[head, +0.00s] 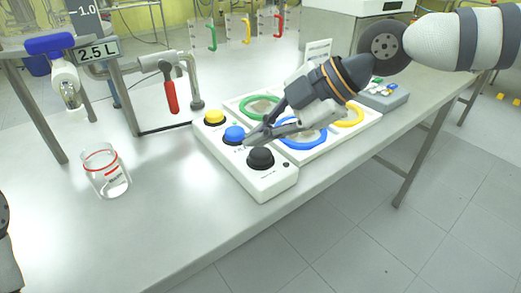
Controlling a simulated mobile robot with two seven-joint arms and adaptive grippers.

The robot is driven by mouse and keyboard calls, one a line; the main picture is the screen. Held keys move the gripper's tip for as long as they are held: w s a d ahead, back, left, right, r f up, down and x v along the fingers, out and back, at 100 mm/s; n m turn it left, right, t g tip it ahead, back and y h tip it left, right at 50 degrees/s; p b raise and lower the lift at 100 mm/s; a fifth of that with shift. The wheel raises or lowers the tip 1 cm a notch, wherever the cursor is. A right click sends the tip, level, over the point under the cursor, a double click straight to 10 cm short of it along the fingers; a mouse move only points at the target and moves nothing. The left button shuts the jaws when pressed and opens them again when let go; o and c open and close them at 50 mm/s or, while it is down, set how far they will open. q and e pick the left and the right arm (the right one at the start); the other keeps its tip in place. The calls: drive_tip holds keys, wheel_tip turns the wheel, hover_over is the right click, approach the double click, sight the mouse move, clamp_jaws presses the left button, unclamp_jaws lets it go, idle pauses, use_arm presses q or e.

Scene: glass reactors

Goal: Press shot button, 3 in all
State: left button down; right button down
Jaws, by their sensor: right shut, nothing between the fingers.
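A white button box (277,187) lies on the metal table with a yellow button (214,117), a blue button (234,134) and a black button (261,158) in a row. Their labels are too small to read. My right gripper (250,141) comes in from the right, shut and empty. Its fingertips are just right of the blue button, between it and the black one; I cannot tell whether they touch the box. My left gripper is not in view.
A glass beaker (106,172) stands left of the box. A white tray (372,112) with coloured rings lies under my right arm. A red-handled valve (170,95) stands behind the box. The table front is clear.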

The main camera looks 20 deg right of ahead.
sight(261, 155)
drive_tip(key=shift+f, duration=0.35)
drive_tip(key=shift+f, duration=0.55)
idle(0.4)
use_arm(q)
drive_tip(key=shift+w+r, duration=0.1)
use_arm(e)
drive_tip(key=shift+r, duration=0.15)
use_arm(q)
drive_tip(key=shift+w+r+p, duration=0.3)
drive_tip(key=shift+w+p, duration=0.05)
use_arm(e)
drive_tip(key=shift+r, duration=0.8)
wheel_tip(261, 155, up, 3)
drive_tip(key=shift+f+p, duration=0.15)
drive_tip(key=shift+p, duration=0.15)
drive_tip(key=shift+r, duration=1.2)
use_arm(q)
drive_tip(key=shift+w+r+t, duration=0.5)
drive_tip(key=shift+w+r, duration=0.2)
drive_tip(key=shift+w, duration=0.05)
